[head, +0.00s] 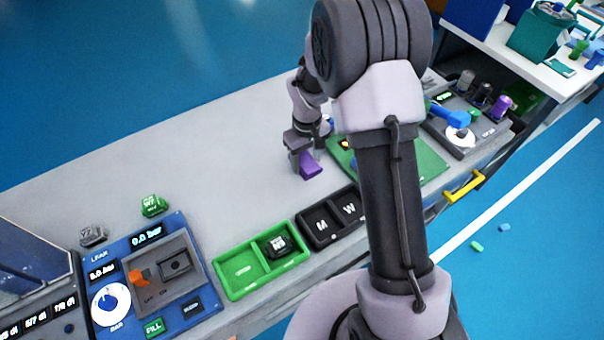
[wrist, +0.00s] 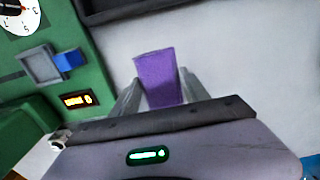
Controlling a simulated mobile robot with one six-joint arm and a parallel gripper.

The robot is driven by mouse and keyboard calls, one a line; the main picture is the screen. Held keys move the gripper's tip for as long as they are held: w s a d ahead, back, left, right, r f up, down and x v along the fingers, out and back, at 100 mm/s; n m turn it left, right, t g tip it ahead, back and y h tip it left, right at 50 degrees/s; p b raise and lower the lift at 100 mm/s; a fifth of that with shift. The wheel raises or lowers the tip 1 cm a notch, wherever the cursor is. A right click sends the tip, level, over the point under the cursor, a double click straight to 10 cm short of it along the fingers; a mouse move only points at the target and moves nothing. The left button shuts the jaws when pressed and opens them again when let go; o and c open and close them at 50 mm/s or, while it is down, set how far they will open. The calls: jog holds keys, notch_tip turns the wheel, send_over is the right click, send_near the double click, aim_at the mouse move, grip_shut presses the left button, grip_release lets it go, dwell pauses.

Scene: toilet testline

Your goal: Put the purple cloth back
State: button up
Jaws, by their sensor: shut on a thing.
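The purple cloth (head: 305,164) is in my gripper (head: 302,153), over the grey bench top near the green panel. In the wrist view the purple cloth (wrist: 159,78) stands out between the two fingers of my gripper (wrist: 158,92), which is shut on it. It looks like a small stiff block, narrower toward the fingers. I cannot tell whether its lower end touches the bench. Part of the green panel and what lies behind my arm are hidden in the head view.
A green two-part tray (head: 223,271) and a black tray marked M and W (head: 334,217) line the front edge. A blue panel (head: 190,320) with a dial is at left. The green panel (head: 432,163) is right of my gripper. The bench top (head: 200,165) behind is clear.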

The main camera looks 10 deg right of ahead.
notch_tip(320, 180, down, 6)
jog(key=shift+a+r+b, duration=0.15)
jog(key=shift+b, duration=0.6)
jog(key=shift+f, duration=0.2)
jog(key=o, duration=1.6)
jog(key=shift+r, duration=0.1)
